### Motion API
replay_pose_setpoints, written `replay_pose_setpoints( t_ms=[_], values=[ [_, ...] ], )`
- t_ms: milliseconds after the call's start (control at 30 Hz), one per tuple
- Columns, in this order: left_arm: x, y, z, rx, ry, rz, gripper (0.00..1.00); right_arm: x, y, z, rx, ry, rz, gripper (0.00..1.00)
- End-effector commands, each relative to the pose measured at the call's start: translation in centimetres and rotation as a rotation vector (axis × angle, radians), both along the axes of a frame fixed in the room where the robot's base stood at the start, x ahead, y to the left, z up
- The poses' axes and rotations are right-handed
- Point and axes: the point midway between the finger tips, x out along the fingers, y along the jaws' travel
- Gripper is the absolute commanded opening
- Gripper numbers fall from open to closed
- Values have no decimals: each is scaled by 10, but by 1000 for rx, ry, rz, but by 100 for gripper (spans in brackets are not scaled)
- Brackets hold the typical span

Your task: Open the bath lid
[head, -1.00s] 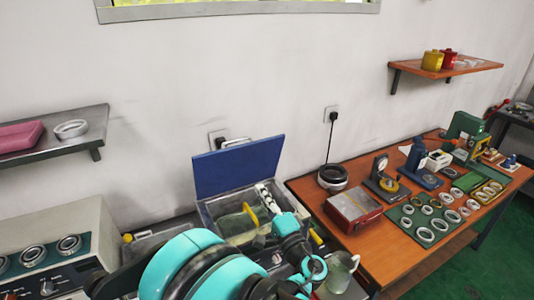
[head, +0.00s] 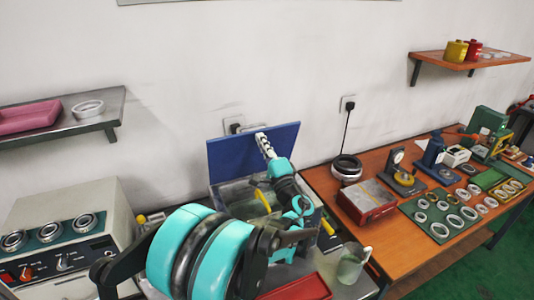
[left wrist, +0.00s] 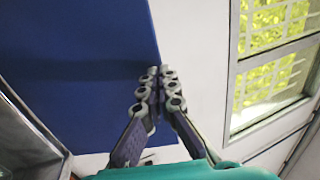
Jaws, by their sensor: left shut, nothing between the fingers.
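The blue bath lid (head: 232,158) stands raised, nearly upright, at the back of the metal bath (head: 226,194) in the head view. In the left wrist view the lid (left wrist: 75,60) fills the left half, with its edge close to my fingers. My left gripper (head: 262,139) is shut and empty, in front of the lid's upper part. It also shows in the left wrist view (left wrist: 160,75), with its fingertips at the lid's edge. I cannot tell whether they touch it. My arm hides part of the bath. My right gripper is not in view.
A yellow-handled item (head: 262,199) is in the bath. A glass jug (head: 351,262) and a red tray (head: 300,288) stand in front. A grey control box (head: 65,235) is at left. The orange workbench (head: 385,225) at right holds several rings and tools.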

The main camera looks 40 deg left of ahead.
Motion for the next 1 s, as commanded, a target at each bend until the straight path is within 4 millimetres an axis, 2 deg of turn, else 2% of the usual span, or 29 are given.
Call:
replay_pose_setpoints(
  t_ms=[467, 567, 733, 833, 1000],
  values=[
    [3, 7, 3, 0, 0, 1, 0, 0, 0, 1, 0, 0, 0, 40],
    [10, 21, 12, -3, 3, 3, 0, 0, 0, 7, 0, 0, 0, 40],
    [23, 45, 25, -82, 43, 2, 0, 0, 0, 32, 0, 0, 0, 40],
    [30, 59, 23, -90, 47, 2, 0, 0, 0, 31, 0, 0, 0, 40],
    [33, 63, 23, -89, 46, 0, 0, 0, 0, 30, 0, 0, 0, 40]
  ],
)
